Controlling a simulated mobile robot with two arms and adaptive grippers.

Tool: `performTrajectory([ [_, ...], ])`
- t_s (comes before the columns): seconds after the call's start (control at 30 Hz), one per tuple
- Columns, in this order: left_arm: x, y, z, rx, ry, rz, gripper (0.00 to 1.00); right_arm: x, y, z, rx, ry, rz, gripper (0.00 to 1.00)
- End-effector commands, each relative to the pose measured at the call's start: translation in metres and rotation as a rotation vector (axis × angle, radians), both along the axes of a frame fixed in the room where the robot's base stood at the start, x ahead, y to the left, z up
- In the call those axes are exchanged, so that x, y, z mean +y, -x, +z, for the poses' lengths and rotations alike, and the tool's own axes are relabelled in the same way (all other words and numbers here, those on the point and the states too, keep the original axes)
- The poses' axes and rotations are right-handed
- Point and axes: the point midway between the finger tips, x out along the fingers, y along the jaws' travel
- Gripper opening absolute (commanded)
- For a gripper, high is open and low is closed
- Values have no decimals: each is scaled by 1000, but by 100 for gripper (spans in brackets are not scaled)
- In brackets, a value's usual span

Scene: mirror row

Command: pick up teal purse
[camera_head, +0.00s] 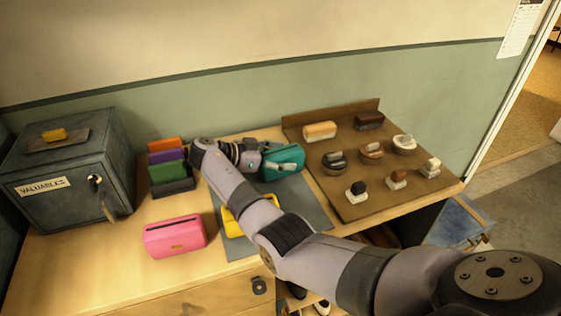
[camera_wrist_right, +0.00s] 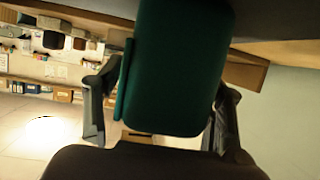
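The teal purse (camera_head: 289,153) is at the back of the grey mat, left of the brown display board, in the head view. My right gripper (camera_head: 273,165) is at its near left side. In the right wrist view the purse (camera_wrist_right: 178,70) fills the middle, between the two fingers of my right gripper (camera_wrist_right: 165,115), one on each side. The fingers are very close to its sides; whether they press on it I cannot tell. Whether the purse rests on the mat is also unclear. My left gripper is not in view.
A yellow purse (camera_head: 236,217) lies on the mat (camera_head: 313,210), partly behind my arm. A pink purse (camera_head: 175,237) stands front left. A dark safe (camera_head: 75,165), a rack of coloured wallets (camera_head: 168,172) and a brown board (camera_head: 355,195) with several small items surround it.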

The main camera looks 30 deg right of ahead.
Motion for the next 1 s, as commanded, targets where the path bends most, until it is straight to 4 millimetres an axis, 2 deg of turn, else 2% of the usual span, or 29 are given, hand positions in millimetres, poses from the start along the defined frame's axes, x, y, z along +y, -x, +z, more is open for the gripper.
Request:
performTrajectory([
  [0.07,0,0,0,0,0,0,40,0,0,0,0,0,0,56],
  [0.73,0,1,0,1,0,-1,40,0,0,1,0,0,0,11],
  [1.0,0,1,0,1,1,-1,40,0,0,2,-1,1,0,10],
])
